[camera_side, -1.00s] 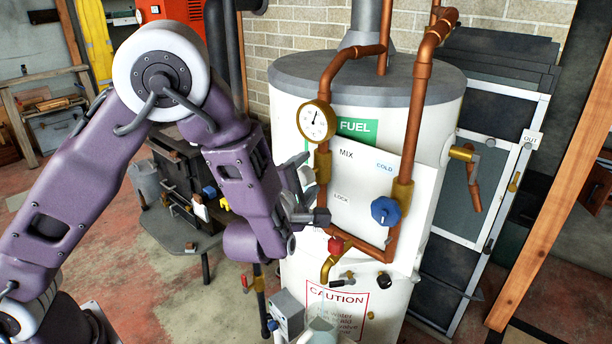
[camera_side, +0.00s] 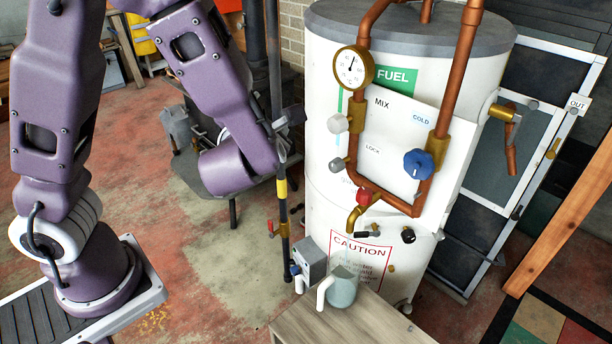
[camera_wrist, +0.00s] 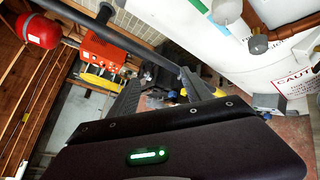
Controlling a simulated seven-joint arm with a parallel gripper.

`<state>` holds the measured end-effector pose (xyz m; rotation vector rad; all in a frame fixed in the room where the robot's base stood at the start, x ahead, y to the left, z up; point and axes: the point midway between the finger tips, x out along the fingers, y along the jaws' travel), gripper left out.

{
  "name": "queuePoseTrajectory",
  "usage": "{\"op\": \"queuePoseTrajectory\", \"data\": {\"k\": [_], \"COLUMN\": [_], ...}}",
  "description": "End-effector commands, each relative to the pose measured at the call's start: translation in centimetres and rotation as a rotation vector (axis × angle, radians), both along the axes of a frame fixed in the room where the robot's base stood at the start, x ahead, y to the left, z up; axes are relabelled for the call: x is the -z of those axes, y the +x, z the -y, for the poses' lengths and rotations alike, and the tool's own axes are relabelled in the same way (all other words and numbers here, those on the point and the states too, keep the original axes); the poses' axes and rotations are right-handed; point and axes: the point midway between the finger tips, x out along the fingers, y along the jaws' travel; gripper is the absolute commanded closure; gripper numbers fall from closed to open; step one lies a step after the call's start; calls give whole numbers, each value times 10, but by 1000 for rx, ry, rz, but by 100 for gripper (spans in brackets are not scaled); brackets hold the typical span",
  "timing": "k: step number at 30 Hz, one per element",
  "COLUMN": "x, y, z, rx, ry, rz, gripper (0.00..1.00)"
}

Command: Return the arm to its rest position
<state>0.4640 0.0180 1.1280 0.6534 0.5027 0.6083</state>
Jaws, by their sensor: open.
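My gripper (camera_side: 285,122) is left of the white tank (camera_side: 335,210), apart from the pipework, and partly hidden behind my purple wrist in the side view. In the wrist view my gripper (camera_wrist: 160,88) shows two dark fingers spread apart with nothing held between them. On the tank front are a white knob (camera_side: 338,124), a grey knob (camera_side: 338,164), a blue knob (camera_side: 417,163) and a red-handled tap (camera_side: 363,197). My arm is bent, with its elbow beyond the top of the side view.
A grey-green jug (camera_side: 342,288) and a grey box (camera_side: 311,262) are by the wooden bench (camera_side: 350,322) below the tap. A dark upright pipe (camera_side: 280,185) stands left of the tank. Open floor (camera_side: 235,270) lies between my base and the tank.

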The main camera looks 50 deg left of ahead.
Motion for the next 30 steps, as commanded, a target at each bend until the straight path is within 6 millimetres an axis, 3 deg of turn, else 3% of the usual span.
{"op": "queuePoseTrajectory", "data": {"k": [1, 3, 5, 6, 9, 13, 14, 18, 30], "x": [-8, -5, 4, 9, 9, -12, -17, -31, -31], "y": [-34, -97, -147, -172, -206, -211, -210, -207, -207], "z": [-35, -65, -66, -55, -10, 40, 47, 64, 65], "rx": [-216, -580, -901, -1107, -1570, -1997, 2046, 1910, 1912], "ry": [-209, -560, -867, -1066, -1511, -1923, 1969, 1828, 1823], "rz": [107, 306, 510, 656, 995, 1288, -1315, -1204, -1198], "gripper": [43, 43, 43, 43, 43, 43, 43, 43, 43]}}
